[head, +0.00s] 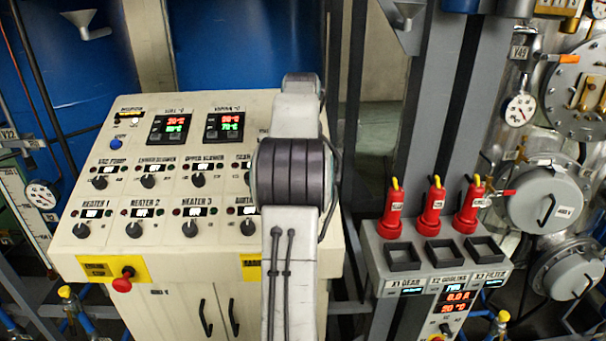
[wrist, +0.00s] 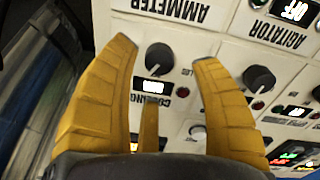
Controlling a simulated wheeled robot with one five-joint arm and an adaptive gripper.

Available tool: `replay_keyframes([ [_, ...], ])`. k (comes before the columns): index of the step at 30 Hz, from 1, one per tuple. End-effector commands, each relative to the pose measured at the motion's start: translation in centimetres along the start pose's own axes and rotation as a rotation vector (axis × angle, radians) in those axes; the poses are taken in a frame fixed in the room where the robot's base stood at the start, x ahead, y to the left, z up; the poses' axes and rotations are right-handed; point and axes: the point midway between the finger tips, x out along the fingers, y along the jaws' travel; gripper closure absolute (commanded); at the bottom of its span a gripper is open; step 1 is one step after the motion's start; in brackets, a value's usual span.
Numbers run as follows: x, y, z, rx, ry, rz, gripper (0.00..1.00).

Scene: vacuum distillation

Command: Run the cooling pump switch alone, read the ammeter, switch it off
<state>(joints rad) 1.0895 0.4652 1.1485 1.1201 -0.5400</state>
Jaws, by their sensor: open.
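My gripper (wrist: 164,54) is open in the wrist view. Its yellow fingers spread on either side of a black rotary knob, the cooling switch (wrist: 159,58), which looks untouched. The label beside it begins "COOLING"; a finger covers the rest. A small lit display (wrist: 152,86) sits by the knob; its text is hard to read. An ammeter label (wrist: 170,8) is cut off at the top edge, and its reading is out of view. In the head view my arm hides the right part of the console (head: 160,275), and my gripper cannot be made out.
An agitator knob (wrist: 258,78) sits close to the right finger. The console carries more knobs, such as the heater 1 switch (head: 80,230), and a red stop button (head: 122,284). Right of it stands a grey unit with red-handled plugs (head: 432,205) and a red readout (head: 458,297).

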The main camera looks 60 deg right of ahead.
Motion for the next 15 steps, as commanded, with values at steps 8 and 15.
replay_keyframes([
  [8, -4.7, 0.0, 0.0, 0.0, 0.003, 0.002, 0.42],
  [15, -7.0, 0.0, 0.0, 0.0, 0.0, 0.0, 0.42],
])
